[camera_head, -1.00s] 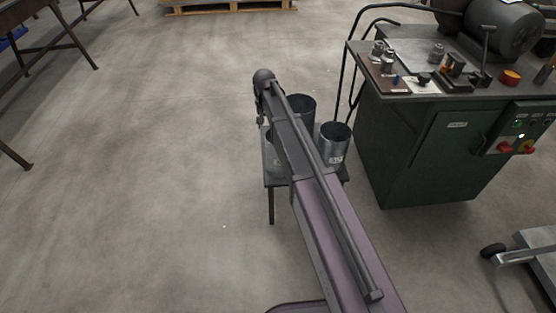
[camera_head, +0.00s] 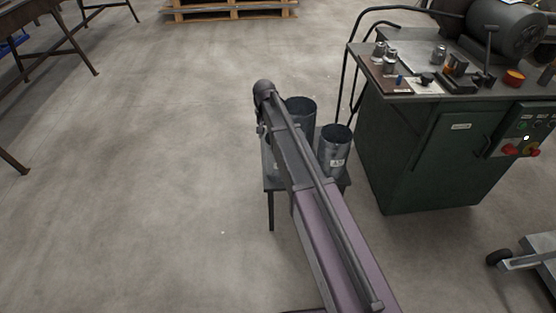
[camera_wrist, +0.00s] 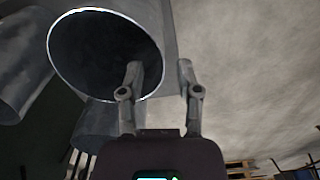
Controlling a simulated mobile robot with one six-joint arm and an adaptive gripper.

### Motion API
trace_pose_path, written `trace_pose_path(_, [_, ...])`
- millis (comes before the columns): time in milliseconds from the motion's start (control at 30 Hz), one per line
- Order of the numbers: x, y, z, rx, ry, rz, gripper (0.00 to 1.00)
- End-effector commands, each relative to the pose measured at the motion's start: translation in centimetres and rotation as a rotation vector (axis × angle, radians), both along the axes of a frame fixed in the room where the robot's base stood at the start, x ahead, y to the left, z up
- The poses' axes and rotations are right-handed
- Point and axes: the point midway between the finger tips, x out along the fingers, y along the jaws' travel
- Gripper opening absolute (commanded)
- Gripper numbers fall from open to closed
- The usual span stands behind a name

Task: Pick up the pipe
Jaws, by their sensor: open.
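Metal pipes stand on a small table (camera_head: 276,185). In the head view, a dark pipe (camera_head: 303,108) stands behind my arm, and a pipe with a white label (camera_head: 336,143) stands to its right. My arm covers part of the table. In the wrist view, my gripper (camera_wrist: 159,66) is open and empty. The round open end of a near pipe (camera_wrist: 95,48) faces it. The left finger overlaps this opening and the right finger is outside the rim, so the fingers appear to straddle the wall. Contact cannot be told. My fingers are hidden in the head view.
Further pipes show at the left (camera_wrist: 22,70) and below (camera_wrist: 108,122) in the wrist view. A green machine (camera_head: 430,150) with loose tools on top stands right of the table. A wheeled metal frame (camera_head: 530,255) is at lower right.

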Motion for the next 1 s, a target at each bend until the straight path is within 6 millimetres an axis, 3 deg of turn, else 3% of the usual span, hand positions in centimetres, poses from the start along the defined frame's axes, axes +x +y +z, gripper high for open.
trace_pose_path(700, [-0.4,0.1,-4.7,0.000,0.000,0.000,0.44])
trace_pose_path(1000, [-0.4,0.1,-5.2,0.000,0.000,0.000,0.44])
